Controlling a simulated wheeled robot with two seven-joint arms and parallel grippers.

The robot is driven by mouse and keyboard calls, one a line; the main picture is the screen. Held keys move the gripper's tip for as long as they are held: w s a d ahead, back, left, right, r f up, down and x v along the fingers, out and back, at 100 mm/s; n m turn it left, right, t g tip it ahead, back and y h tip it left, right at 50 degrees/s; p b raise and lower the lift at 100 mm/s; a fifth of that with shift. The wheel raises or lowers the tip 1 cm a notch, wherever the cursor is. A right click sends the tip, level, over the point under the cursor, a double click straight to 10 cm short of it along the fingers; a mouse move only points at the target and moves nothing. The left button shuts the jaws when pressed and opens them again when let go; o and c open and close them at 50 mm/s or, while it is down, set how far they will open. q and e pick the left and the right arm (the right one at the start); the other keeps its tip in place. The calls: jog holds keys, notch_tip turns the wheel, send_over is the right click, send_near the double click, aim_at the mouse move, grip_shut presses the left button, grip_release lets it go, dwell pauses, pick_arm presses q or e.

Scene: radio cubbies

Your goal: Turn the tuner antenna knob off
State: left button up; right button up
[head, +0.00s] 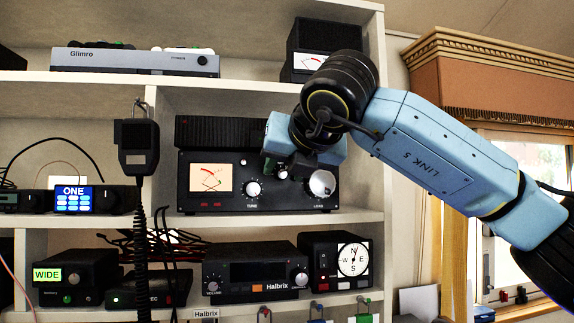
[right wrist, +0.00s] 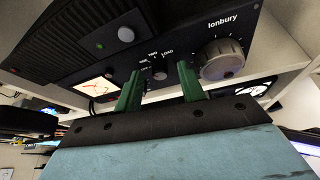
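The tuner (head: 225,208) is a black box on the middle shelf with a lit meter, a TUNE knob and a large silver LOAD knob. In the right wrist view, its small antenna knob (right wrist: 160,73) has position labels around it, among them TWO and LOAD; where its pointer stands is too small to tell. My right gripper (head: 284,172) is in front of the tuner's panel, between the TUNE and LOAD knobs. In the wrist view its green fingers (right wrist: 159,68) are apart, one on each side of the small knob, with gaps visible. My left gripper is out of view.
The large silver knob (right wrist: 222,60) is close beside one finger. A hand microphone (head: 138,147) with a coiled cord hangs left of the tuner. The Halbrix radio (head: 230,272) and a compass-dial box (head: 320,262) are on the shelf below.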

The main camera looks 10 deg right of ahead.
grip_shut()
jog(key=shift+a, duration=0.1)
dwell(0.3)
jog(key=n+h, duration=0.2)
jog(key=n, duration=0.1)
jog(key=shift+a+h+b, duration=0.25)
jog(key=shift+h+b, duration=0.05)
jog(key=shift+b, duration=0.05)
jog(key=shift+a+n+h, duration=0.15)
jog(key=shift+n+h, duration=0.65)
jog(key=shift+n, duration=0.6)
grip_release()
